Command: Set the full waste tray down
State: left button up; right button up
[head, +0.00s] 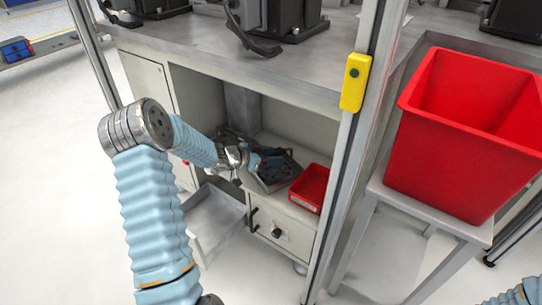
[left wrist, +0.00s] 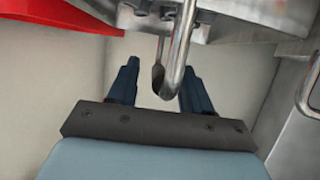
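The waste tray (head: 284,181) is a grey metal tray with dark pieces in it. It shows in the cabinet opening under the bench, partly hidden by my gripper. My left gripper (head: 258,160) is at the tray's left side. In the left wrist view the two dark fingers of my left gripper (left wrist: 159,88) stand apart on either side of a bent metal handle (left wrist: 176,62). The handle lies close to the right finger, with a clear gap to the left finger. The tray's metal edge (left wrist: 235,27) shows above. My right gripper is out of view.
A small red bin (head: 311,188) sits right of the tray. A large red bin (head: 455,150) stands on a side stand at right. A metal post (head: 344,150) with a yellow box (head: 355,82) rises in front. A grey open compartment (head: 215,212) is low at left.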

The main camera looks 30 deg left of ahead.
pick_arm(q)
jog(key=p+v, duration=0.1)
jog(key=v, duration=1.1)
